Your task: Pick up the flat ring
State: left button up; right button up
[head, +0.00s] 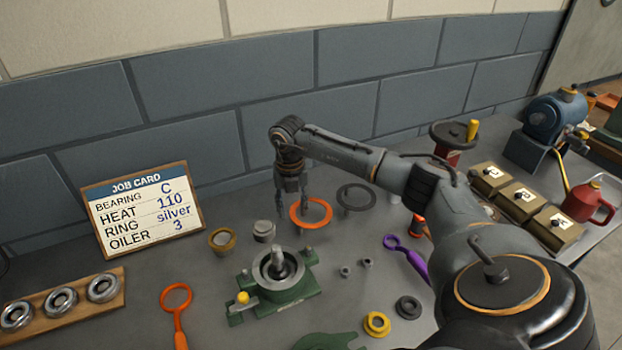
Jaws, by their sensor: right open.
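A flat orange ring (326,222) lies on the grey bench, a little right of the picture's middle. A dark grey flat ring (371,197) lies just to its right. My right gripper (291,205) points down at the left side of the orange ring, with its fingers apart and nothing seen between them. One finger overlaps the ring's left rim in the picture; I cannot tell whether it touches. My left gripper is out of view.
A green casing half (290,297) with a shaft stands in front of the gripper. A grey cup (264,231) and a brass-coloured cup (222,240) stand to the left. A job card (143,211) leans at the back left. Orange (176,297) and purple (407,252) loop-ended tools lie nearby.

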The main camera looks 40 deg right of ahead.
jog(key=shift+f, duration=0.25)
dwell(0.7)
grip_shut()
